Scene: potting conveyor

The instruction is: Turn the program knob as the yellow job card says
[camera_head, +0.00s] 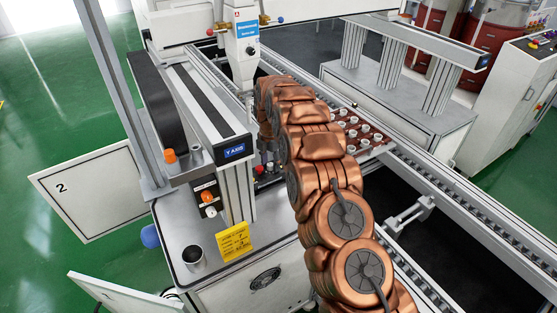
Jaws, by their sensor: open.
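The yellow job card (233,241) stands upright at the front edge of the grey machine top. It has several short lines of dark print, too small to read surely. A small dark control box (208,197) behind it carries an orange round part and a pale round part. I cannot tell whether either is the program knob, and no pointer or scale is legible. My copper arm rises from the lower right and bends down behind the "Y AXIS" post. My gripper and its fingertips are hidden behind the arm's links.
Small red-topped parts (258,170) sit behind the post. A tray of white pots (373,147) lies on the conveyor (465,197) to the right.

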